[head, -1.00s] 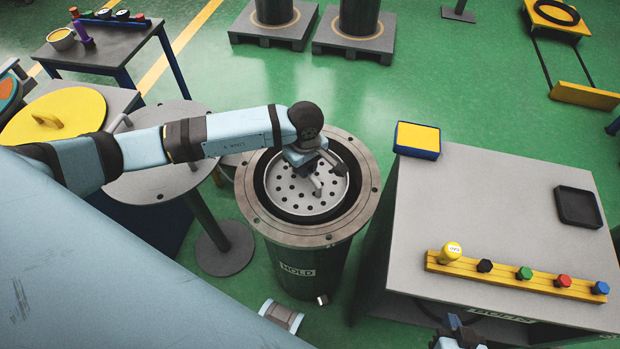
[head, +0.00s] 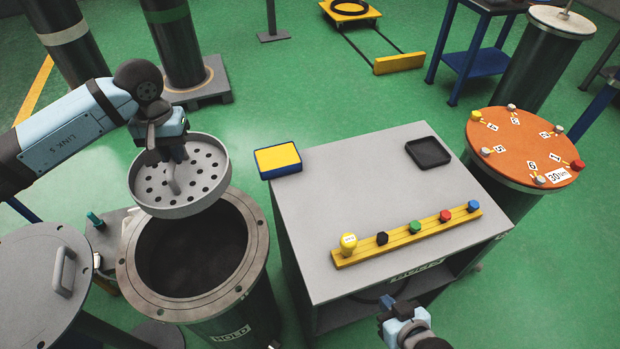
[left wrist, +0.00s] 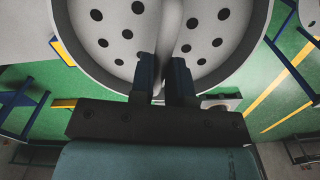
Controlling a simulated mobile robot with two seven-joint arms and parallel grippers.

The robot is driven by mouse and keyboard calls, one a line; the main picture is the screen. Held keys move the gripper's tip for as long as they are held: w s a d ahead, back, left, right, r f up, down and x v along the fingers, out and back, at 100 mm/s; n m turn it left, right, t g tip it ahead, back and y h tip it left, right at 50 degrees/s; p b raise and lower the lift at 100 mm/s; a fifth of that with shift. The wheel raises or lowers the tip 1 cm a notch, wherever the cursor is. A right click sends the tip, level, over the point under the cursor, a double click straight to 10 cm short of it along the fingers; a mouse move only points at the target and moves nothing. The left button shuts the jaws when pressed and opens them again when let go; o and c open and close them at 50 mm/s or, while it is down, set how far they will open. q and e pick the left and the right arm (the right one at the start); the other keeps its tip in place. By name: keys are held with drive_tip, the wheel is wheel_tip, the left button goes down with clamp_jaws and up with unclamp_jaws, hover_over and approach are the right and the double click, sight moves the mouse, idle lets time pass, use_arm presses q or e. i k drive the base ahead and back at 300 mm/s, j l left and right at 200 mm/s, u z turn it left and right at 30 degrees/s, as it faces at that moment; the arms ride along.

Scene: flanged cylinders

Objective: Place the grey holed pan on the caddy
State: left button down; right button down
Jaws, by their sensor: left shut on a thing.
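The grey holed pan (head: 205,178) is a round shallow dish with many holes and a central handle. My left gripper (head: 174,157) is shut on that handle; the left wrist view shows the fingers (left wrist: 166,85) around it and the pan (left wrist: 110,45) close up. The pan hangs above the far left rim of the open flanged cylinder marked HOLD (head: 258,262), whose inside is dark. No label names the caddy; the grey-topped bench (head: 340,190) may be it. My right gripper (head: 392,303) shows at the bottom edge, low by the bench front; its jaw opening is unclear.
The bench top carries a yellow-and-blue block (head: 278,159), a black tray (head: 428,152) and a yellow rail (head: 405,239) with coloured knobs. Its middle is clear. An orange-topped cylinder (head: 515,150) stands to the right. A grey round lid with a handle (head: 35,275) is at lower left.

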sight(339, 195)
drive_tip(key=l+z, duration=0.2)
drive_tip(key=l, duration=0.55)
drive_tip(key=i+l+z, duration=0.1)
drive_tip(key=l, duration=0.25)
drive_tip(key=i+l, duration=0.2)
drive_tip(key=l+z, duration=0.05)
drive_tip(key=l, duration=0.05)
